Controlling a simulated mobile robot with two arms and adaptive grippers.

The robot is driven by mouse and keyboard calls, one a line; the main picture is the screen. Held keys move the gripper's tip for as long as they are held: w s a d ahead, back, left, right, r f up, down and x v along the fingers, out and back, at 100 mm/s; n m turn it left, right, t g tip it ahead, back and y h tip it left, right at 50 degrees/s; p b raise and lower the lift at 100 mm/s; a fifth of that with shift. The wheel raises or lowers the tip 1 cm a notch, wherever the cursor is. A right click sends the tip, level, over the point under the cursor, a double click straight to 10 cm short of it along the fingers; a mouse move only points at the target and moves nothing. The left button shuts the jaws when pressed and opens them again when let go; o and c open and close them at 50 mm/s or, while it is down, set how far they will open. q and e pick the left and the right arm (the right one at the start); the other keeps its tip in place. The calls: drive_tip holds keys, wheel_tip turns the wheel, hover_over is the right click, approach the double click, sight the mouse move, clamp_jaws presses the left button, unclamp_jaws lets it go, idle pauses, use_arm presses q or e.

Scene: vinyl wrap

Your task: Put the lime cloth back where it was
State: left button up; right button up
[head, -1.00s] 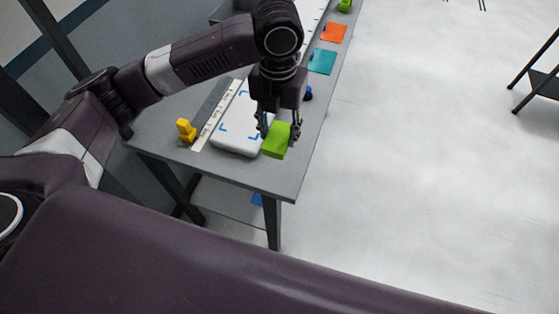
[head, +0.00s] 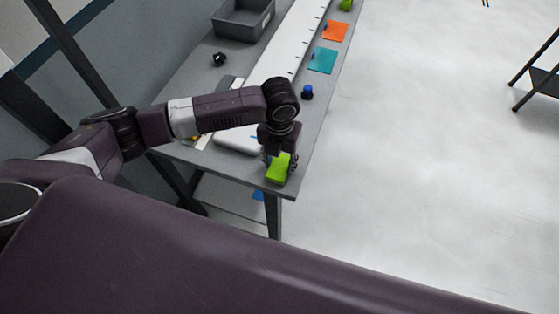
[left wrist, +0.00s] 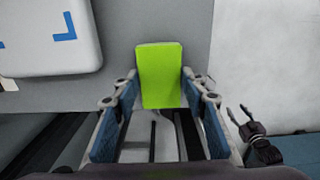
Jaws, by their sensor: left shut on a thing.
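The lime cloth (head: 279,169) is a bright green rectangle near the front right corner of the table (head: 297,172). My left gripper (head: 280,163) points down and is shut on it. In the left wrist view the lime cloth (left wrist: 160,72) sticks out flat between the fingertips of my left gripper (left wrist: 160,95). I cannot tell whether it touches the table. My right gripper (left wrist: 240,115) shows small at the right of the left wrist view, its fingers apart and empty.
A white pad with blue corner marks (left wrist: 45,35) lies left of the cloth. Farther back are a blue knob (head: 307,92), a teal cloth (head: 322,60), an orange cloth (head: 335,31), a green item (head: 346,5) and a grey bin (head: 243,20). Open floor lies right of the table.

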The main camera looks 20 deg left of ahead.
sight(280, 166)
use_arm(q)
drive_tip(key=o, duration=1)
drive_tip(key=shift+r, duration=0.5)
wheel_tip(280, 166, up, 11)
drive_tip(key=b, duration=0.3)
